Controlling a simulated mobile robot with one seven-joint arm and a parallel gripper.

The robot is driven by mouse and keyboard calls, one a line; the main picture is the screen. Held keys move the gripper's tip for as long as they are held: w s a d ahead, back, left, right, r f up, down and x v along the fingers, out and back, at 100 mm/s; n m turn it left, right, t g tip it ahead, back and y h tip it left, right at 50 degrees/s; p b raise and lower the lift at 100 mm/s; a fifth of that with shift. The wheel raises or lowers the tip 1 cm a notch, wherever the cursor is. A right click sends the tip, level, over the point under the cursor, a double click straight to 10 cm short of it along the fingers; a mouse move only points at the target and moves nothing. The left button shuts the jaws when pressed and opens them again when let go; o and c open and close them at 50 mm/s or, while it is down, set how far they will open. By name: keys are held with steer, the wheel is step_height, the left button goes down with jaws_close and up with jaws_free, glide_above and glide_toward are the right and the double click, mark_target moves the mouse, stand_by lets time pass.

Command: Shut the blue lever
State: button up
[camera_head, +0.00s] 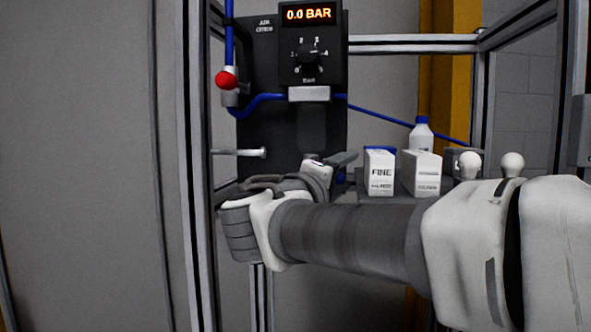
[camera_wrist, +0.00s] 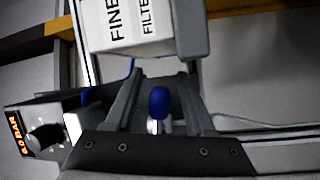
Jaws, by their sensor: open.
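The blue lever has a rounded blue knob (camera_wrist: 159,101) on a short pale stem, and it shows in the wrist view between the two grey fingers of my gripper (camera_wrist: 162,86). My gripper is open, with a finger on either side of the knob; I cannot tell whether either finger touches it. In the head view my gripper (camera_head: 335,160) is below the black gauge panel, and my wrist covers most of this area. A small blue patch (camera_head: 341,178) shows just under the fingers, perhaps the lever's knob.
The gauge panel (camera_head: 255,50) carries a display (camera_head: 308,14) reading 0.0 BAR, a dial (camera_head: 311,54) and a blue hose. A red ball knob (camera_head: 227,80) is at its left. White boxes (camera_head: 379,171) and a blue-capped bottle (camera_head: 421,134) stand close at right. Metal posts (camera_head: 196,170) frame the left.

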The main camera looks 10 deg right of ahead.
jaws_close()
stand_by(0.3)
steer(key=shift+b, duration=0.4)
steer(key=shift+d+r+n+t+b, duration=0.1)
steer(key=shift+r+n+t+b, duration=0.2)
steer(key=shift+n+b, duration=0.45)
steer(key=shift+r+n+t+b, duration=0.35)
steer(key=shift+r+n, duration=0.1)
steer(key=shift+n, duration=0.3)
jaws_free()
